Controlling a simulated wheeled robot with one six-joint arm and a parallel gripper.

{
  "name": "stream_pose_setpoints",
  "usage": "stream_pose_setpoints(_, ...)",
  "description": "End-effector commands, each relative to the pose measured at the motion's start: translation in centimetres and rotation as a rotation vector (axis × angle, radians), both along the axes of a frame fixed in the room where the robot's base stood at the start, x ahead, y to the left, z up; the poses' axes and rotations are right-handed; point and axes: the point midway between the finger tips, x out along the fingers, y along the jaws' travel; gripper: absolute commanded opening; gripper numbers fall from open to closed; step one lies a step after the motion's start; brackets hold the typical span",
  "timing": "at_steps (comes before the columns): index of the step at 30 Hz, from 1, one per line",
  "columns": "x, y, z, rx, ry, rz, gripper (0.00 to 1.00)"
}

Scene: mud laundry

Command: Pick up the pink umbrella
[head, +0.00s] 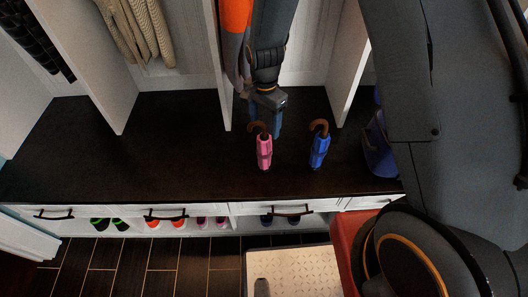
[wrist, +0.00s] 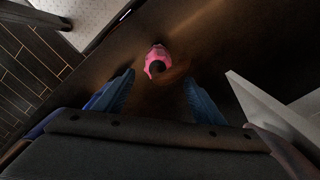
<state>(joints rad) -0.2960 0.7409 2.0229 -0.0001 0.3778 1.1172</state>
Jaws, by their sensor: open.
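The pink umbrella (head: 264,153) is small and folded, with a brown hooked handle, and sits on the dark bench top. In the wrist view the pink umbrella (wrist: 155,54) is seen end-on, just beyond the fingertips and between their lines. My gripper (head: 276,128) is above the bench, close to the umbrella's handle end in the head view. In the wrist view my gripper (wrist: 158,78) has its two blue fingers spread wide apart with nothing between them. Part of the umbrella's handle is hard to make out in the dark wrist view.
A blue umbrella (head: 320,150) is on the bench to the right. A blue bag (head: 379,150) is further right. White dividers (head: 350,65) stand behind on both sides. The bench (head: 150,150) is clear to the left. Shoes (head: 166,224) are in cubbies below.

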Motion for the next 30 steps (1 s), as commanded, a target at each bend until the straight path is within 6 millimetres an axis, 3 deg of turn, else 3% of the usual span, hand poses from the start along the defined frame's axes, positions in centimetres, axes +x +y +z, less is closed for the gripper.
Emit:
stream_pose_setpoints(18, -1.0, 0.1, -6.2, -0.001, 0.002, 0.001, 0.63)
stream_pose_setpoints(29, -0.9, 0.1, -6.9, 0.000, 0.000, 0.002, 0.63)
stream_pose_setpoints(30, -0.9, 0.1, -6.9, 0.000, 0.000, 0.002, 0.58)
